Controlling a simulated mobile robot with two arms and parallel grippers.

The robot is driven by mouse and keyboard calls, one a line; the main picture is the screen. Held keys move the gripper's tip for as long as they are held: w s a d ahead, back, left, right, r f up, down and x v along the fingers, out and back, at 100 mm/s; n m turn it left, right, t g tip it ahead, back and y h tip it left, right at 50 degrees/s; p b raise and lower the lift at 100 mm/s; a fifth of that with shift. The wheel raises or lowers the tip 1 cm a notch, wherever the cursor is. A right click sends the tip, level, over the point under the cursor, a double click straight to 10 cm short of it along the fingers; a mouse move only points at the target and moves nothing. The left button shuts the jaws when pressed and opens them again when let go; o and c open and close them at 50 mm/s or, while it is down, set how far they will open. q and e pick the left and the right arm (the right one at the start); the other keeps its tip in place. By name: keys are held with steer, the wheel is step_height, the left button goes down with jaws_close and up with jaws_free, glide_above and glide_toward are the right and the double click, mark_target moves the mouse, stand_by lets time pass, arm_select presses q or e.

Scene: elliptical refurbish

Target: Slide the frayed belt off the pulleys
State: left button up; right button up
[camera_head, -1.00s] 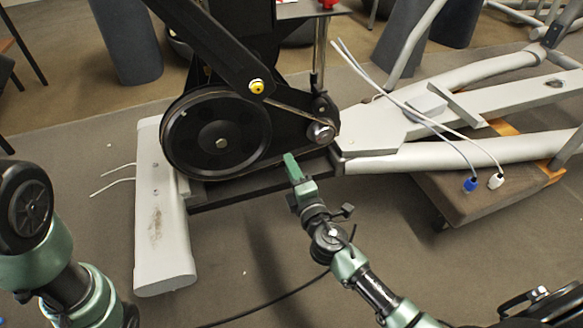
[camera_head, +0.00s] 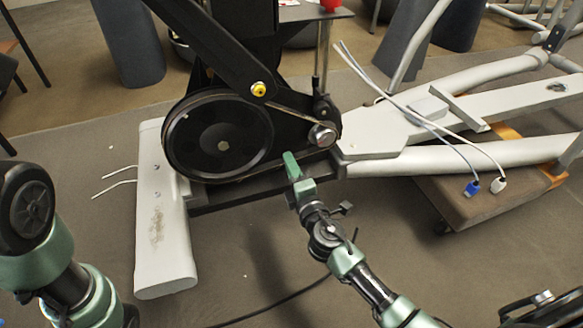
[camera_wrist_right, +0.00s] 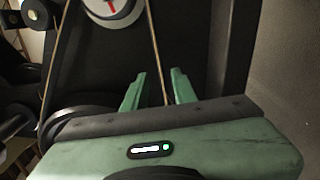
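The belt is a thin tan strand (camera_wrist_right: 155,45) in the right wrist view; its upper run (camera_head: 292,110) shows in the head view between the large black pulley (camera_head: 200,150) and the small silver-capped pulley (camera_head: 322,135). My right gripper (camera_head: 291,165) is just below the pulleys, near the lower run. In the right wrist view its green fingers (camera_wrist_right: 156,90) stand apart, with one belt strand passing between them in the picture; I cannot tell whether it touches either finger. The lower run is mostly hidden in the head view. My left gripper is out of view.
A black crank arm with a yellow-centred bolt (camera_head: 259,89) crosses above the large pulley. The machine's grey frame (camera_head: 375,140) extends right, with loose cables ending in blue and white connectors (camera_head: 498,185). A grey foot bar (camera_head: 160,230) lies left. Floor in front is mostly clear.

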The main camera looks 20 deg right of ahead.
steer(key=shift+w, duration=0.9)
jaws_close()
stand_by(3.0)
